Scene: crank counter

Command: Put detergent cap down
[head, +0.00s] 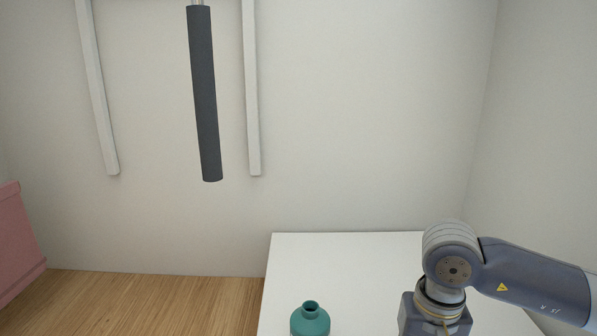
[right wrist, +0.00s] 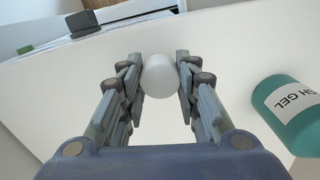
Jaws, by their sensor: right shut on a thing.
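The white detergent cap (right wrist: 160,76) is between the fingertips of my right gripper (right wrist: 158,78) in the right wrist view. The gripper is shut on it, over the white counter. Whether the cap touches the counter cannot be told. The teal detergent bottle (head: 310,321) stands uncapped on the white counter (head: 340,260) in the head view, its dark mouth open. It also shows at the right of the right wrist view (right wrist: 292,112), its label partly reading "SH GEL". In the head view my right arm reaches down at the right, its fingers below the picture. My left gripper is out of view.
A dark hanging cylinder (head: 205,95) and two white vertical bars are at the back wall. A pink object (head: 18,240) stands at the left, by the wooden surface (head: 150,300). The counter behind the bottle is clear.

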